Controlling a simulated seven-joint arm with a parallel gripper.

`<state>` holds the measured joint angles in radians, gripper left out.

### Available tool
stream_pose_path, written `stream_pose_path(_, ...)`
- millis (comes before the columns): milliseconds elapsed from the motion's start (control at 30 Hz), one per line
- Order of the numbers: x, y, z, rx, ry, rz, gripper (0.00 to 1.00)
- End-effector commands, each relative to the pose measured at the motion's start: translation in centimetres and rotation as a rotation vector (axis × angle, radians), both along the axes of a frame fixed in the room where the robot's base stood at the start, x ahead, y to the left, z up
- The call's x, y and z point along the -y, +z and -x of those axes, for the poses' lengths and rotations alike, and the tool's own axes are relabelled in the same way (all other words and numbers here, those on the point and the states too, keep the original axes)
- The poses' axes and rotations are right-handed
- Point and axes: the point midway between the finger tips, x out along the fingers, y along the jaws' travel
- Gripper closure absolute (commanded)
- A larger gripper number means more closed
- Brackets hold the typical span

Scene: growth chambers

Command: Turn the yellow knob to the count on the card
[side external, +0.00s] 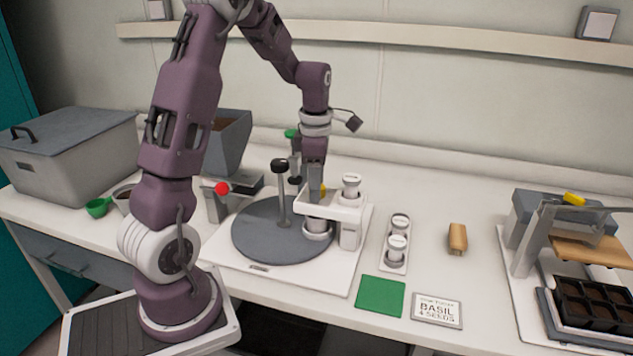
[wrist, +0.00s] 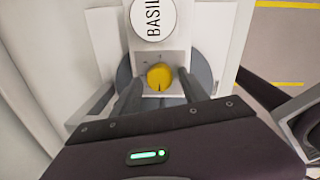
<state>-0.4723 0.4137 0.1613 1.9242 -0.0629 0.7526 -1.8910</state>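The yellow knob (wrist: 160,77) sits on a white panel with small marks around it, just below a round BASIL label (wrist: 152,18). In the side view the knob (side external: 322,188) is mostly hidden behind my gripper (side external: 315,190), at the white dispenser arm (side external: 335,209) over the grey turntable. In the wrist view my gripper (wrist: 161,90) is open, with one dark finger on each side of the knob and gaps between; I see no grip on it. The card (side external: 437,309) lies flat at the front and reads BASIL, 4 SEEDS.
The round grey turntable (side external: 262,235) has a black-knobbed post (side external: 281,190). A capped vial stands on the dispenser; a rack (side external: 394,262) holds more vials. A green square (side external: 381,296), wooden piece (side external: 458,238) and seedling tray (side external: 590,305) lie to the right. A red-balled lever (side external: 222,188) is left.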

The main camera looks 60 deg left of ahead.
Motion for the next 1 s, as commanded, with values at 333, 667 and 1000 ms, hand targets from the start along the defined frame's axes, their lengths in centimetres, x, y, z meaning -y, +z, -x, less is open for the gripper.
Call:
stream_pose_path(333,0.01,0.04,-0.01,0.000,-0.002,0.000,1.00)
stream_pose_path(667,-0.02,0.06,0.00,0.001,-0.099,-0.001,1.00)
stream_pose_path(1000,-0.12,0.08,0.02,0.001,-0.391,-0.001,1.00)
